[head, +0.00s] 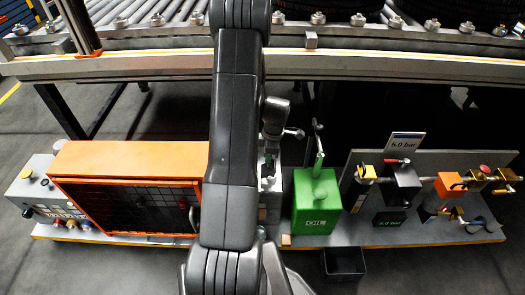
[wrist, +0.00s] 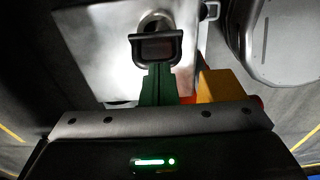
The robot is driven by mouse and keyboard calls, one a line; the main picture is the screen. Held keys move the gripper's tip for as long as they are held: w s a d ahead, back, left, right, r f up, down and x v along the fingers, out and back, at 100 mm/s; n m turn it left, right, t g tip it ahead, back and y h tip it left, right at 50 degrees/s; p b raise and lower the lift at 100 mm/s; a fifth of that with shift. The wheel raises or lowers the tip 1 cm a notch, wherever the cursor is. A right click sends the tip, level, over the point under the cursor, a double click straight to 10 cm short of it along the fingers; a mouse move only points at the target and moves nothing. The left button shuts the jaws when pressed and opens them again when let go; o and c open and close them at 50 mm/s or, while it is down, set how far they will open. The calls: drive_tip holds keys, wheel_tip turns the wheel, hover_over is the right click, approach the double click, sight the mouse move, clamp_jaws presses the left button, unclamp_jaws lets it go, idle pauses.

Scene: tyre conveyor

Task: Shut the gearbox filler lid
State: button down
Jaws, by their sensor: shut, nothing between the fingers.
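The grey metal gearbox (wrist: 95,40) fills the upper middle of the wrist view. Its round filler opening (wrist: 155,20) shows near the top. A small dark lid (wrist: 155,47) with a raised black rim stands in front of the opening, seemingly open and tilted. My gripper (wrist: 159,72) has its green fingers shut with nothing between them. Their tips are right at the lid's lower edge; I cannot tell whether they touch it. In the head view my gripper (head: 269,174) points down over the gearbox (head: 272,199), which my arm partly hides. The lid is not clear there.
A green oil box (head: 317,204) with an upright handle stands just right of the gearbox. An orange cage (head: 130,160) is at left, and a valve panel (head: 430,165) at right. A black bin (head: 344,263) stands in front. The roller conveyor (head: 400,65) runs behind.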

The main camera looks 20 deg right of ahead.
sight(275, 166)
drive_tip(key=d+f+y+b, duration=0.1)
drive_tip(key=y+b, duration=0.1)
drive_tip(key=s+d+f+t+y+b, duration=0.1)
drive_tip(key=d+y+b, duration=0.1)
drive_tip(key=b, duration=0.1)
drive_tip(key=shift+d+f, duration=0.15)
drive_tip(key=shift+d, duration=0.05)
drive_tip(key=shift+s+d+f+b, duration=0.1)
drive_tip(key=shift+d+b, duration=0.1)
drive_tip(key=shift+b, duration=0.5)
drive_tip(key=shift+d+b, duration=0.15)
drive_tip(key=shift+b, duration=0.15)
